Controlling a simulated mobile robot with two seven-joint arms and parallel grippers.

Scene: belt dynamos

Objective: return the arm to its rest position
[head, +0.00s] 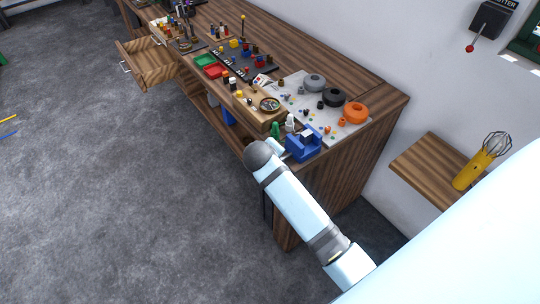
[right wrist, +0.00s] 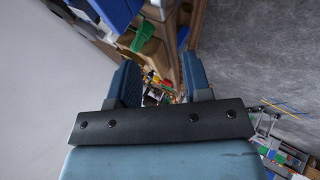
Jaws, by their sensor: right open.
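My right arm (head: 300,205) reaches up and left from the lower right of the head view. Its bent joint is beside the front edge of the workbench (head: 365,155). In the right wrist view my right gripper (right wrist: 160,54) is open, with two dark blue fingers apart and nothing visibly held between them. In the head view its fingers cannot be made out. A blue device (head: 303,147) stands on the bench corner just beyond the arm, and blue and green items show past the fingers in the wrist view. My left gripper is in neither view.
A grey mat holds an orange ring (head: 355,112) and small parts. An open drawer (head: 150,63) juts out far left. The floor at left is mostly clear.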

